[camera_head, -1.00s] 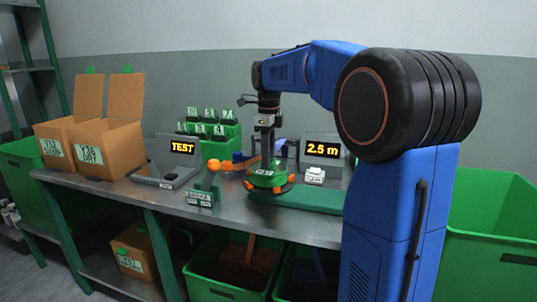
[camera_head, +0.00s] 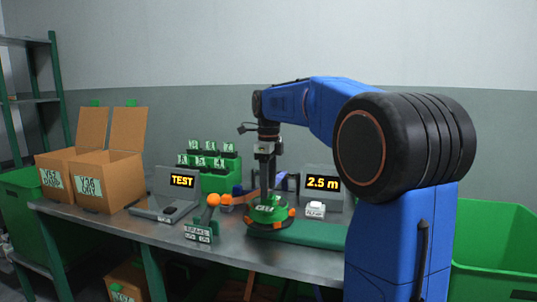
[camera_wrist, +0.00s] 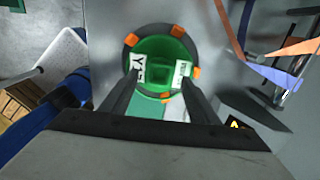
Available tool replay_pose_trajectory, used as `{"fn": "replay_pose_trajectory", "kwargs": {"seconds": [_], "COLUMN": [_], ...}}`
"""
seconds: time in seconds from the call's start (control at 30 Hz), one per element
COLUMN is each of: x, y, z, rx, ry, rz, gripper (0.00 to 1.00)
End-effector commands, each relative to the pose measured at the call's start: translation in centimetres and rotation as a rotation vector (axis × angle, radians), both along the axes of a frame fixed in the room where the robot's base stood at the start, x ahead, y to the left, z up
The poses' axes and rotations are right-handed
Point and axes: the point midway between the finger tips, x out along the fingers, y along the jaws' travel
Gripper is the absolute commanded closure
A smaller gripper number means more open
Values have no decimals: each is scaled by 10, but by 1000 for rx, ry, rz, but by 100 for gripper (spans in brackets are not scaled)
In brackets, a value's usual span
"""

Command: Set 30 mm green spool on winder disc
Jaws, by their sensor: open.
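The green spool (camera_head: 266,212) with white labels sits on the winder disc (camera_head: 278,226), a round dark-rimmed disc with orange blocks around its edge. In the wrist view the spool (camera_wrist: 152,62) lies within the disc's rim (camera_wrist: 131,54) and looks roughly centred. My gripper (camera_head: 265,195) points down just above the spool. In the wrist view my gripper (camera_wrist: 160,88) is open, its two dark fingers reaching to either side of the spool's near part. I cannot tell whether the fingers touch it. The spool's underside is hidden.
A green rack (camera_head: 219,180) of labelled blocks stands behind. A TEST display (camera_head: 170,190) is left and a 2.5 m display (camera_head: 322,185) right. An orange-ended arm (camera_head: 213,200) stands beside the disc. Open cardboard boxes (camera_head: 110,178) stand at the table's left.

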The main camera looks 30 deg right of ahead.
Motion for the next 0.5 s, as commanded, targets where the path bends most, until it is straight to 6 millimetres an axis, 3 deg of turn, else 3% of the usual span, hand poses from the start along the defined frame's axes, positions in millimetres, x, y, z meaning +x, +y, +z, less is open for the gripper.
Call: {"fn": "replay_pose_trajectory", "kwargs": {"seconds": [0.5], "x": [1], "y": [0], "z": [103], "rx": [0], "ry": [-3], "rz": [0], "gripper": [45]}}
